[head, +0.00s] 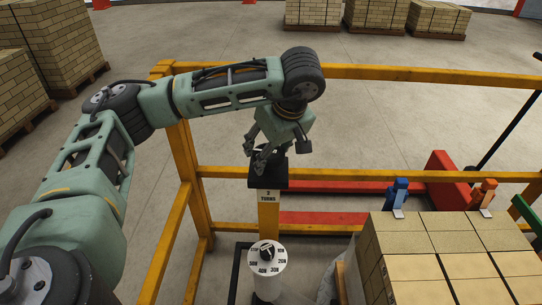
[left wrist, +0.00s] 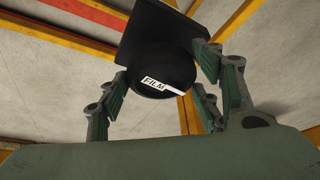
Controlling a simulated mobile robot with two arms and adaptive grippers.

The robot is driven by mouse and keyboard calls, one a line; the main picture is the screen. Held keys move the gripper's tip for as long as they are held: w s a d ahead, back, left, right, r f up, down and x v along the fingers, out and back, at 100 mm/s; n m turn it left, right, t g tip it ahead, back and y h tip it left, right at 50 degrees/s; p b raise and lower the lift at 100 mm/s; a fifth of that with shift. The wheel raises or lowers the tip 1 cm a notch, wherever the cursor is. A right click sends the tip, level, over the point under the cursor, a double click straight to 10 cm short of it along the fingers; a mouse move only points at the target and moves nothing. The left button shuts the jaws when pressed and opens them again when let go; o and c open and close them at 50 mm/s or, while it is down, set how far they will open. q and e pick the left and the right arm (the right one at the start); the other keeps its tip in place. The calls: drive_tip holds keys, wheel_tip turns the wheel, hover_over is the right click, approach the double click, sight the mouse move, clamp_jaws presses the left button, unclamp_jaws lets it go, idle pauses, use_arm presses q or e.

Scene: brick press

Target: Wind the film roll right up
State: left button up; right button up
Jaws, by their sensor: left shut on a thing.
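A black round knob (left wrist: 160,78) marked FILM, with a white pointer line, sits on a square black plate (left wrist: 165,30) in the left wrist view. In the head view the black plate (head: 268,180) tops a yellow post with a label reading 2 TURNS (head: 268,198); the knob is mostly hidden behind my gripper there. My left gripper (head: 266,160) points down onto it. In the left wrist view its fingers stand on both sides of the knob, shut on it. My right gripper is not in view.
A white numbered dial (head: 267,262) with a black pointer stands below the post. Yellow rails (head: 340,174) run around the post. A stack of bricks (head: 440,260) stands at right, with a blue clamp (head: 398,194) and an orange clamp (head: 484,192) behind. Pallets of bricks stand farther back.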

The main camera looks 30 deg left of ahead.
use_arm(q)
drive_tip(key=m+t+b, duration=0.1)
drive_tip(key=m, duration=0.1)
drive_tip(key=m+h+b, duration=0.1)
drive_tip(key=m+b, duration=0.1)
drive_tip(key=m, duration=0.1)
drive_tip(key=shift+a+t, duration=0.15)
drive_tip(key=shift+t, duration=0.25)
drive_tip(key=shift+s+r+m+t+h+b, duration=0.15)
drive_tip(key=shift+m+h+b, duration=0.35)
drive_tip(key=shift+m, duration=0.65)
drive_tip(key=shift+m+t+h+b, duration=0.25)
drive_tip(key=shift+m+h+b, duration=0.2)
drive_tip(key=shift+m, duration=0.7)
drive_tip(key=o, duration=1.1)
drive_tip(key=v, duration=1.2)
